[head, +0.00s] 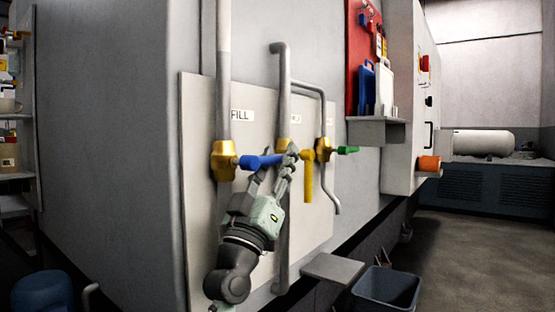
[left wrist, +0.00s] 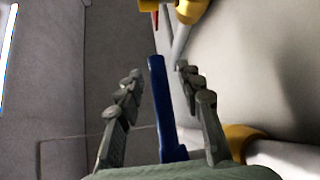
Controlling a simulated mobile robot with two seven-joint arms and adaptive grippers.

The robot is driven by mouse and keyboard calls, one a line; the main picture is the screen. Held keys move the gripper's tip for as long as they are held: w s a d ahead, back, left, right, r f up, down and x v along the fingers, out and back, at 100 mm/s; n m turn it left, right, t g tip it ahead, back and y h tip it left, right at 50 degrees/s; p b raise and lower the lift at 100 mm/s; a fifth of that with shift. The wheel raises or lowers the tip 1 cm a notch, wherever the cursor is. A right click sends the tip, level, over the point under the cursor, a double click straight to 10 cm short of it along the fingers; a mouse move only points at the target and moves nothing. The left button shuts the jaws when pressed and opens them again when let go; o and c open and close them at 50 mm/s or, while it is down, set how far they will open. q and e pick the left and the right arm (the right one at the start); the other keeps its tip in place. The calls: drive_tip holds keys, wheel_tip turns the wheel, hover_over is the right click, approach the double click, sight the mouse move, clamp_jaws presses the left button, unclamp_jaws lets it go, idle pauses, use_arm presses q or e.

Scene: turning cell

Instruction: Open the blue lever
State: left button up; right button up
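The blue lever (head: 256,162) points sideways to the right from the left brass valve (head: 223,160), under the FILL label (head: 242,115). My left gripper (head: 279,162) is at the lever's outer end and hides part of it. In the left wrist view the blue lever (left wrist: 165,105) stands between the two fingers of my left gripper (left wrist: 158,78). The fingers are spread, with a visible gap on each side of the lever. I see no clear contact. My right gripper is in neither view.
A yellow lever (head: 308,182) hangs down just right of my left gripper, and a green lever (head: 347,150) points right beyond it. Grey vertical pipes (head: 284,85) stand close by. A small shelf (head: 376,131) and a grey bin (head: 387,290) are farther right.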

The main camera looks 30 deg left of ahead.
use_arm(q)
drive_tip(key=shift+c, duration=0.5)
clamp_jaws()
